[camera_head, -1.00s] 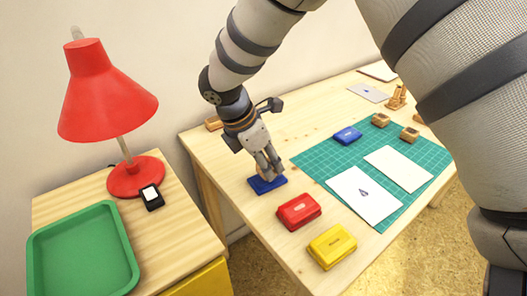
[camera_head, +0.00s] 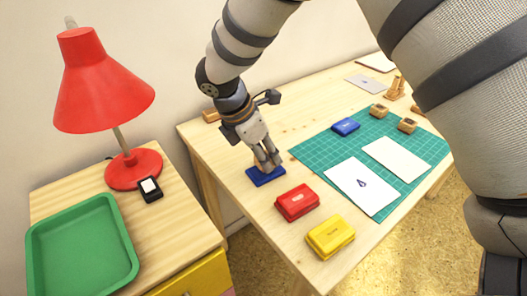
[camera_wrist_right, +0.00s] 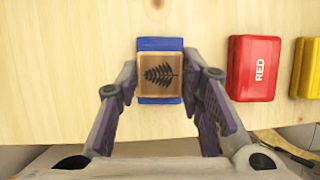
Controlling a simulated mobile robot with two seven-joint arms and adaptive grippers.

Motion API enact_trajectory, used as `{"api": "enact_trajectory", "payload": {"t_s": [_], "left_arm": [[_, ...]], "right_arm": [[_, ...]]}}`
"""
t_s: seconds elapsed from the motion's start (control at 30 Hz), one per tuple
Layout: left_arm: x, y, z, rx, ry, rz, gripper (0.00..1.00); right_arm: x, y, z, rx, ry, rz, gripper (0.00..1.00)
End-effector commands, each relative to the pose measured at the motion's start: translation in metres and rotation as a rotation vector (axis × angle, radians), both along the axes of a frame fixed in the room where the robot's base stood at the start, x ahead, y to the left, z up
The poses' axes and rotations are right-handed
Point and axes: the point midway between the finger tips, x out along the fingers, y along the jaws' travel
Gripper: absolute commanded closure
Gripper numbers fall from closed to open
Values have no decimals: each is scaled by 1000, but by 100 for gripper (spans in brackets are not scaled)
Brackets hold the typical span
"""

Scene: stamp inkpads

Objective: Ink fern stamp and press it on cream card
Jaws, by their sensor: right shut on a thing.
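The fern stamp (camera_wrist_right: 160,74), a wooden block with a dark fern picture on top, is between the fingers of my right gripper (camera_head: 266,164). The gripper also shows in the wrist view (camera_wrist_right: 162,92), pointing down and shut on the stamp. The stamp is over a blue inkpad (camera_head: 262,181) on the table; the pad's blue ends show past the stamp in the wrist view (camera_wrist_right: 160,44). Whether they touch I cannot tell. A blank pale card (camera_head: 397,157) lies on the green mat (camera_head: 318,149). Another pale card (camera_head: 372,198) bears a small blue mark. My left gripper is out of view.
A red inkpad (camera_head: 297,202) and a yellow one (camera_head: 331,237) sit near the table's front edge. A blue box (camera_head: 346,126) and two wooden stamps (camera_head: 379,111) (camera_head: 407,125) are at the mat's far side. A red lamp (camera_head: 102,82) and green tray (camera_head: 82,250) stand left.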

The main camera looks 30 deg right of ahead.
Motion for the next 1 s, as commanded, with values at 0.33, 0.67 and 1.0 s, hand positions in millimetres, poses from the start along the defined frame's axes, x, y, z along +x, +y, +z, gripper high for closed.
{"api": "enact_trajectory", "payload": {"t_s": [0.33, 0.67, 1.0], "left_arm": [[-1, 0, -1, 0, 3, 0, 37], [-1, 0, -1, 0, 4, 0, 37], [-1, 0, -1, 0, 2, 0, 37]], "right_arm": [[0, 0, -4, -1, 1, 0, 86], [0, 0, -7, 0, 0, 0, 86], [0, 0, -7, 0, 0, 0, 86]]}}
